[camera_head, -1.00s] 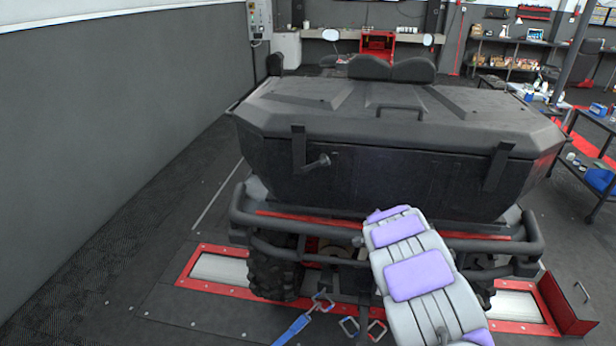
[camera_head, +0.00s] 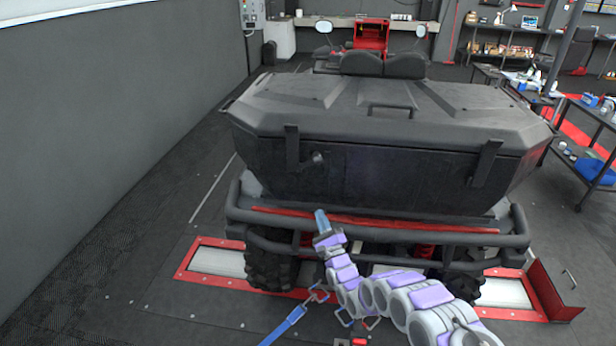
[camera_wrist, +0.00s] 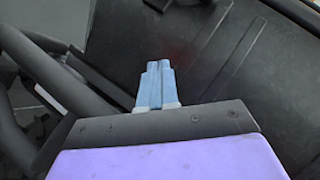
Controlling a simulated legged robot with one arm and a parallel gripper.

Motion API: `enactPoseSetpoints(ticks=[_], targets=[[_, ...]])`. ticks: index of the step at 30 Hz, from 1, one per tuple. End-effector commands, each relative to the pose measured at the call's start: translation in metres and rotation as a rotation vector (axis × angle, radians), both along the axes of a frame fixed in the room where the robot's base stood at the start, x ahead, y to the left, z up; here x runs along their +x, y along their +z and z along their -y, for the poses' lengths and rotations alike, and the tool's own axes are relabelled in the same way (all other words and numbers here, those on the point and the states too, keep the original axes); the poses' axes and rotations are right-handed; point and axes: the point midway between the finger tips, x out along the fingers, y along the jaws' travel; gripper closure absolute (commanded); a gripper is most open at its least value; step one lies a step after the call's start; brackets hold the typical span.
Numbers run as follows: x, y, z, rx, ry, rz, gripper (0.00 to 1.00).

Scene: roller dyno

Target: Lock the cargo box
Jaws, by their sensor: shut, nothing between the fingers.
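The black cargo box (camera_head: 370,179) sits on the back of the vehicle with its lid (camera_head: 340,112) down. A left strap latch (camera_head: 292,150) and a right strap latch (camera_head: 486,163) hang over its rear face. A small dark knob or handle (camera_head: 317,159) sticks out beside the left latch. My gripper (camera_head: 321,217) is below that knob, near the rear bumper bar, apart from the box. In the wrist view, its blue fingers (camera_wrist: 155,84) are together and empty, pointing toward the dark box face (camera_wrist: 215,50).
A tubular bumper (camera_head: 390,232) with a red strip runs below the box. A red bracket (camera_head: 553,289) stands at right. Loaded carts (camera_head: 590,130) stand farther right. The floor at left is clear.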

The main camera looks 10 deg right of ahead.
Motion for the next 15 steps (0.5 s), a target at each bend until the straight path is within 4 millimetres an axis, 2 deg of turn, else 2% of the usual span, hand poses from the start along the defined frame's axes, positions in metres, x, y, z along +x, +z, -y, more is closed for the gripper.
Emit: enactPoseSetpoints(ticks=[3,8,15], targets=[[-0.011,0.015,-0.002,0.124,0.026,0.073,1.0],[-0.016,0.025,-0.003,0.188,0.042,0.119,1.0],[0.003,0.04,-0.006,0.191,0.043,0.122,1.0]])
